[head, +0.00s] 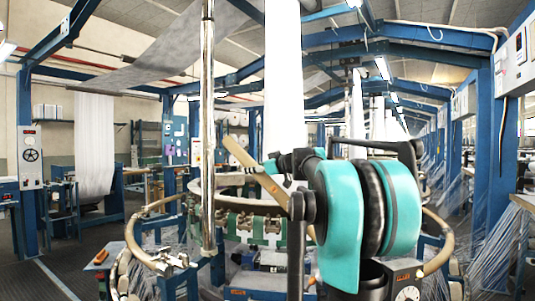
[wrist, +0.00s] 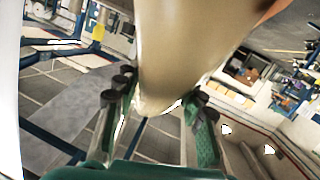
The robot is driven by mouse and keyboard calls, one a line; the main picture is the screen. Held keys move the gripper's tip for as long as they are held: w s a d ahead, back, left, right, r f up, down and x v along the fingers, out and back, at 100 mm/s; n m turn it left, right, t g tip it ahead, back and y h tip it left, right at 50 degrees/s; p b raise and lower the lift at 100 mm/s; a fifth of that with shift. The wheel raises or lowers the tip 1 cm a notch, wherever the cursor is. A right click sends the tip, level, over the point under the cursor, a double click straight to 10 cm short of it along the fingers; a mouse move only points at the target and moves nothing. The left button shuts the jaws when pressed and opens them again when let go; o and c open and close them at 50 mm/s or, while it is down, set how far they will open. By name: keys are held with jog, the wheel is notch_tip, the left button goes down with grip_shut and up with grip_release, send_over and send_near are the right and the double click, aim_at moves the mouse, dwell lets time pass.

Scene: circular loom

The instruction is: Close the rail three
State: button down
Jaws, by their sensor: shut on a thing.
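A tan wooden rail (head: 256,172) slants down from upper left to lower right in the head view, in front of the round loom (head: 250,222). My gripper (head: 274,166) is at this rail, partly hidden by my teal arm. In the wrist view, the rail (wrist: 185,50) is a large beige bar between the two fingers of my gripper (wrist: 160,103), which is shut on it. Other curved tan rails show at the loom's left (head: 138,238) and right (head: 437,243). I cannot tell from the frames which number each rail has.
A shiny upright pole (head: 207,140) stands left of the held rail. White fabric (head: 285,80) hangs above the loom. A control panel (head: 405,285) is at the lower right, near my arm. Thread bundles (head: 500,240) lie further right. Floor (head: 75,270) is open at the left.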

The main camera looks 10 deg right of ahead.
jog(key=a+f+n+g+h, duration=0.1)
jog(key=a+f, duration=0.5)
jog(key=f, duration=0.4)
jog(key=a+f+n+h, duration=0.2)
jog(key=a+f, duration=0.5)
jog(key=f, duration=0.4)
jog(key=a+f+n+g+h, duration=0.1)
jog(key=a+f, duration=0.5)
jog(key=f, duration=0.4)
notch_tip(320, 180, down, 15)
jog(key=a+n+h, duration=0.1)
jog(key=shift+w+n+g+h, duration=0.2)
jog(key=shift+n+g+h, duration=0.1)
jog(key=shift+n+h, duration=0.1)
jog(key=c, duration=1.1)
grip_release()
jog(key=shift+a, duration=0.15)
jog(key=shift+o, duration=1)
jog(key=shift+r, duration=0.15)
jog(key=v, duration=1.2)
